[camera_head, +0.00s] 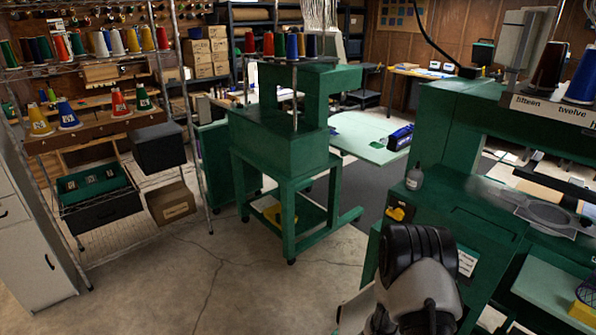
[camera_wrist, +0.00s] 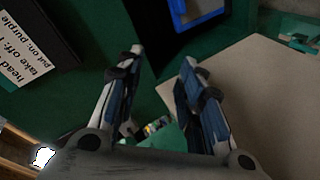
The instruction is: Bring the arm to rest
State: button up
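My gripper (camera_wrist: 161,60) shows in the wrist view with its two fingers apart and nothing between them. Beyond the fingertips is a dark green surface, and I cannot tell the distance to it. In the head view my grey and black arm rises at the bottom, right of centre, in front of the large green machine (camera_head: 450,135). The fingers cannot be made out in the head view.
A printed card (camera_wrist: 28,62) reading "take off" and "put on: purple" and a blue-edged object (camera_wrist: 203,10) show close in the wrist view. A smaller green machine (camera_head: 280,135) stands at centre, a wire thread rack (camera_head: 105,272) at left. The concrete floor (camera_head: 190,290) between is clear.

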jog(key=w+a+r+m+y, duration=0.15)
jog(key=a+r, duration=0.25)
jog(key=r, duration=0.4)
jog(key=w+a+r+y, duration=0.1)
jog(key=a+r+y, duration=0.2)
jog(key=a+r, duration=0.3)
jog(key=s+a+r+g+y, duration=0.1)
jog(key=s+a+r+y, duration=0.15)
jog(key=r, duration=0.25)
jog(key=s+a+r+y, duration=0.1)
jog(key=s+a+r, duration=0.1)
jog(key=s+r, duration=0.25)
jog(key=s+a+r+g, duration=0.1)
jog(key=s+r, duration=0.1)
jog(key=s, duration=0.8)
jog(key=s+a+r+m+g, duration=0.1)
jog(key=s+r+g, duration=0.1)
jog(key=s, duration=0.8)
jog(key=s+a+r+g, duration=0.2)
jog(key=s+r, duration=0.2)
jog(key=s, duration=0.6)
jog(key=shift+s+r+m+y, duration=0.2)
jog(key=shift+s+m+y, duration=0.1)
jog(key=shift+m, duration=0.05)
jog(key=shift+d, duration=0.1)
